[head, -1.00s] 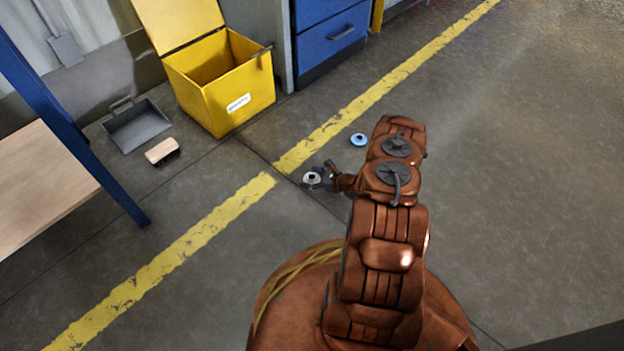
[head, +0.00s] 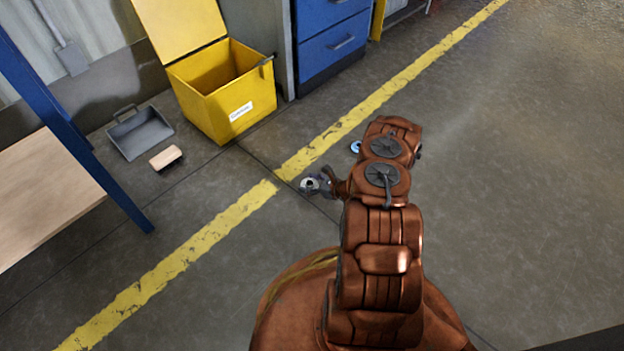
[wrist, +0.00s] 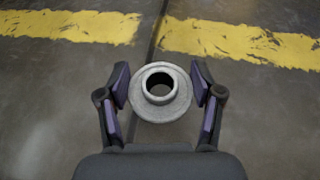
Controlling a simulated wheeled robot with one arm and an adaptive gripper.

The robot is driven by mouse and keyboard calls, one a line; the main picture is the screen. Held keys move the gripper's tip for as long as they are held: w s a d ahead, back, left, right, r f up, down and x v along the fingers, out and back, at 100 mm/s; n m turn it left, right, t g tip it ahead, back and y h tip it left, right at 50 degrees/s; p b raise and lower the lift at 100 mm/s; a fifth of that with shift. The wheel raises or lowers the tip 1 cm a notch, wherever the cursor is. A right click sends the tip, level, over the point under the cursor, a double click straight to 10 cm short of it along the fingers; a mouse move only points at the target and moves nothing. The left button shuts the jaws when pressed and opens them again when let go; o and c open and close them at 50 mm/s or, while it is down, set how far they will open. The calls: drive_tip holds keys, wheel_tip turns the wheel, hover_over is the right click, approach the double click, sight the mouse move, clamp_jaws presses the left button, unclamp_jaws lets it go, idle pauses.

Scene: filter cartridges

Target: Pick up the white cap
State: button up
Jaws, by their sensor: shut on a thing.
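The white cap (head: 309,185) is a small round pale disc with a dark centre, just right of the yellow floor line in the head view. In the wrist view the cap (wrist: 160,114) looks grey-white, with a wide rim and a raised ring around a dark hole. My gripper (wrist: 161,86) is shut on it, with one purple-padded finger at each side of its rim. In the head view my gripper (head: 320,184) is small and partly covers the cap. I cannot tell whether the cap is clear of the floor.
A blue disc (head: 355,147) lies on the floor behind my arm, partly hidden. An open yellow bin (head: 232,110), a grey dustpan (head: 140,133) and a brush (head: 166,157) are farther back. A workbench (head: 48,190) stands left. The floor at right is clear.

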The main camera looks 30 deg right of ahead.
drive_tip(key=s+a+p, duration=0.1)
drive_tip(key=s+a, duration=0.1)
drive_tip(key=a, duration=0.2)
drive_tip(key=s+a+r+p, duration=0.1)
drive_tip(key=s+a, duration=0.1)
drive_tip(key=a, duration=0.2)
drive_tip(key=s+a+p, duration=0.2)
drive_tip(key=a, duration=0.2)
drive_tip(key=shift+s+r, duration=0.2)
drive_tip(key=shift+s, duration=0.05)
